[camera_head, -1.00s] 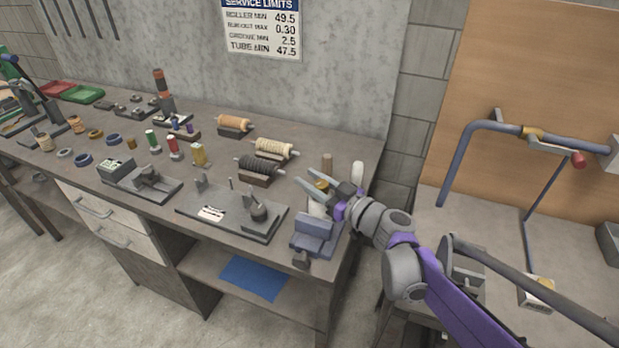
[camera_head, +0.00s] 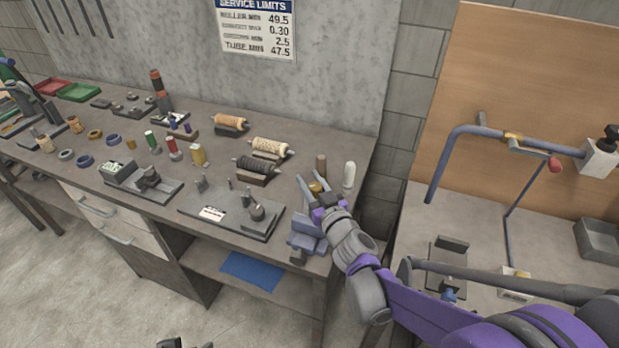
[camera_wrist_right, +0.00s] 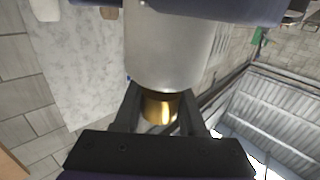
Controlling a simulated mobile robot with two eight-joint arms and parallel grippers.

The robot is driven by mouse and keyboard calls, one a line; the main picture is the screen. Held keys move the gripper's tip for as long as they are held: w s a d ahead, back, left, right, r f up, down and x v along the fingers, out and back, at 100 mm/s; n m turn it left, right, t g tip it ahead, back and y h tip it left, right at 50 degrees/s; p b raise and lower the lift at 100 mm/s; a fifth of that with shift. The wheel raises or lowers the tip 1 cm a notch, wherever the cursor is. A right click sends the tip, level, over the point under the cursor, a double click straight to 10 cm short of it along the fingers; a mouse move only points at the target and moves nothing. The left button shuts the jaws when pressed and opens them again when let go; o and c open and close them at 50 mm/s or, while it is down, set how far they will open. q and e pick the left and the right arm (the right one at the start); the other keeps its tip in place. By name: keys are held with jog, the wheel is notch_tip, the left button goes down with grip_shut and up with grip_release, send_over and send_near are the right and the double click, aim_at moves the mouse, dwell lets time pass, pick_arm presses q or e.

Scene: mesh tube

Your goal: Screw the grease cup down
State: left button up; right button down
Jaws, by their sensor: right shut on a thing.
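The brass grease cup (camera_head: 316,187) is at the right end of the workbench, at the tips of my right gripper (camera_head: 314,184). In the right wrist view the brass cup (camera_wrist_right: 158,107) sits between the dark fingers of the right gripper (camera_wrist_right: 160,112), which is shut on it. A large pale grey cylinder (camera_wrist_right: 170,50) is directly against or in front of the cup; I cannot tell if they touch. The cup's lower part and thread are hidden. A small dark piece at the head view's bottom edge may be my left gripper; it is too cut off to tell.
A blue-grey vise-like block (camera_head: 308,240) stands by the bench's front right corner. A white handle (camera_head: 349,175) and a brown peg (camera_head: 321,165) stand behind the gripper. Rollers (camera_head: 270,147) and a grey fixture plate (camera_head: 232,214) lie to the left.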

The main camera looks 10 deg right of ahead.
jog(key=shift+c, duration=2.3)
grip_release()
jog(key=s+d, duration=0.2)
jog(key=s, duration=0.8)
jog(key=shift+s, duration=0.35)
